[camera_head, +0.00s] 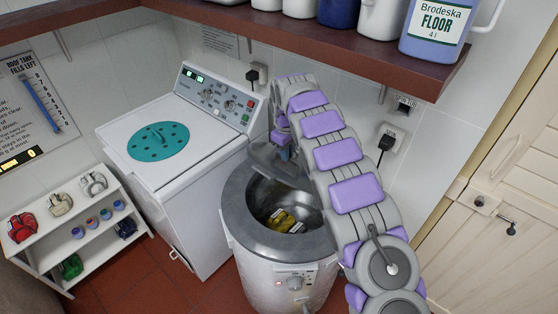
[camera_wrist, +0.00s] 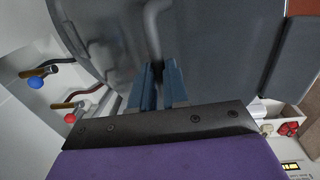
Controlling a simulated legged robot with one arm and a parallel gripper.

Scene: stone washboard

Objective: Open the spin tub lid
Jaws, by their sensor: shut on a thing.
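The spin tub (camera_head: 232,215) is a round white drum with a wide grey rim, in the middle of the head view. Its grey lid (camera_head: 268,165) is tilted up at the back of the mouth, and the tub's inside shows. My gripper (camera_head: 282,150) is at the lid, partly hidden by my arm. In the wrist view the lid (camera_wrist: 100,35) is a large grey surface, and my gripper's blue fingers (camera_wrist: 158,88) are closed on its handle (camera_wrist: 152,30). Yellow and dark things (camera_head: 284,220) lie inside the tub.
A white washer (camera_head: 205,150) with a teal lid (camera_head: 158,141) stands left of the tub. A shelf (camera_head: 380,62) with jugs runs overhead. A low white rack (camera_head: 85,235) stands at left. Sockets with plugs (camera_head: 388,140) are behind my arm. A cream door (camera_head: 500,210) is at right.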

